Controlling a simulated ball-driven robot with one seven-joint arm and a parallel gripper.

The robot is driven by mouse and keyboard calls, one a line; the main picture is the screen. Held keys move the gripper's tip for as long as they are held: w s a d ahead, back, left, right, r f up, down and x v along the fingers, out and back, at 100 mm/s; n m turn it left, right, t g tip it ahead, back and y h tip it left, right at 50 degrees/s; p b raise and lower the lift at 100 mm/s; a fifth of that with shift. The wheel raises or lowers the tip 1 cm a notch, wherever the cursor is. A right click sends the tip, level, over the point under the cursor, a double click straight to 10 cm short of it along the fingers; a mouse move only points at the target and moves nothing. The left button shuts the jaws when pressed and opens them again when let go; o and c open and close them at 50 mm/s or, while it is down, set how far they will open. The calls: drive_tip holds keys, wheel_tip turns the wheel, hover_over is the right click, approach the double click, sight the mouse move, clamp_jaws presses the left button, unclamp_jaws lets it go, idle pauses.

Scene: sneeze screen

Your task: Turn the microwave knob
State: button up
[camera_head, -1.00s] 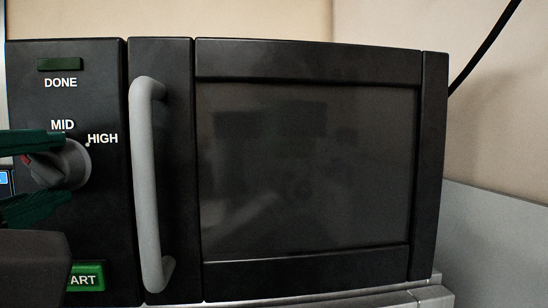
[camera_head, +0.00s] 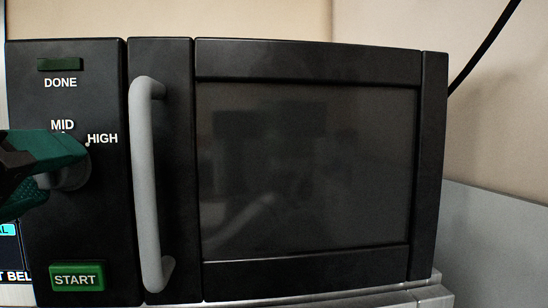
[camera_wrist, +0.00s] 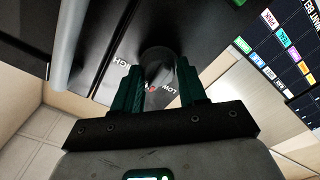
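The microwave knob (camera_head: 72,178) is a round grey dial on the black control panel, under the MID and HIGH labels. In the head view my gripper (camera_head: 50,180) covers its upper and left parts. In the wrist view the knob (camera_wrist: 157,62) lies straight ahead, between and beyond the green fingertips of my gripper (camera_wrist: 160,75). The fingers stand apart, one to each side of the knob; I cannot tell whether they touch it. A red mark and the LOW label show between the fingers. The knob's pointer is hidden in the head view.
The microwave door's grey vertical handle (camera_head: 147,185) stands out just right of the panel. The green START button (camera_head: 77,277) is below the knob and the dark DONE light (camera_head: 60,64) above. A coloured menu board (camera_wrist: 285,45) is at right in the wrist view.

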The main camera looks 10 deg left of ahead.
drive_tip(key=shift+o, duration=1.4)
drive_tip(key=v, duration=0.6)
drive_tip(key=shift+p, duration=0.35)
